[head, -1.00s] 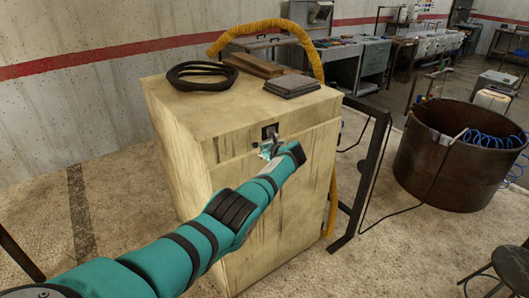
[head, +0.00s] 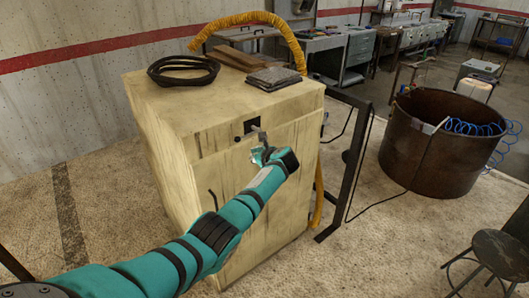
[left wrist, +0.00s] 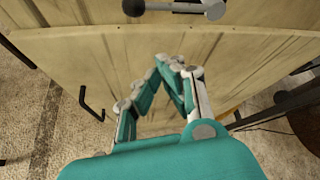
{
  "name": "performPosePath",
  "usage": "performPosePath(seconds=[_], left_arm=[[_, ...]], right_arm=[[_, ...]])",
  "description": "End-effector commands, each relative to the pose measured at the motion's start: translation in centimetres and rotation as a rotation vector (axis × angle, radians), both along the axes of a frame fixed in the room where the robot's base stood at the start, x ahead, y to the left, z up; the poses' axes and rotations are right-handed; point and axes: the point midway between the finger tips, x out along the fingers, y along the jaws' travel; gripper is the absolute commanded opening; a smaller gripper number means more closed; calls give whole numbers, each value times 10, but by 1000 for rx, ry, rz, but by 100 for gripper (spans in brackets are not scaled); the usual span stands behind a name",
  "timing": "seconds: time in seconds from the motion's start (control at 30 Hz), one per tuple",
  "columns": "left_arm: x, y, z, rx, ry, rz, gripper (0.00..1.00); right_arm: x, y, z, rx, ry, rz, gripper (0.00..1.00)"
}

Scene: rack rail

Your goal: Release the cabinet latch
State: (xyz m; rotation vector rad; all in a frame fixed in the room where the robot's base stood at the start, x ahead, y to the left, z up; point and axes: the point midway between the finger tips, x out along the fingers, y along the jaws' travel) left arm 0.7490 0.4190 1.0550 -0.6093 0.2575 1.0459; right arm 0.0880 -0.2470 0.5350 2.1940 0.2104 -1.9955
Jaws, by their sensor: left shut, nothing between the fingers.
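The cabinet (head: 225,100) is a worn, cream-coloured box. Its latch (head: 251,125) is a dark plate with a grey lever, high on the front face. In the left wrist view the latch lever (left wrist: 175,6) is a grey bar at the top edge, with a dark knob at its left end. My left gripper (head: 262,156) is just below the latch, in front of the cabinet. Its fingers (left wrist: 178,64) are shut and empty, and appear apart from the lever in the left wrist view. My right gripper is not in view.
A dark hooked handle (left wrist: 92,104) sits on the cabinet's front. A black hose coil (head: 183,70) and flat pieces lie on top. A black frame (head: 350,160) stands to the right, then a rusty drum (head: 435,150) and a stool (head: 500,255).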

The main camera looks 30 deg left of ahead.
Motion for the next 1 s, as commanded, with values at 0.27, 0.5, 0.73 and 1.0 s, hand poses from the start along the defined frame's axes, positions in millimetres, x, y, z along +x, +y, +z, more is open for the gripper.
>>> performPosePath(seconds=[0.27,0.5,0.73,1.0], left_arm=[[-12,-32,19,1,-2,-2,0],[-16,-40,25,0,1,0,0],[-16,-40,25,0,1,0,0],[-17,-40,23,-2,1,-1,0]], right_arm=[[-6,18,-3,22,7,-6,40],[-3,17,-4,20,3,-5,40],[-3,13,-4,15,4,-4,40],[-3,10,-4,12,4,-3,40]])
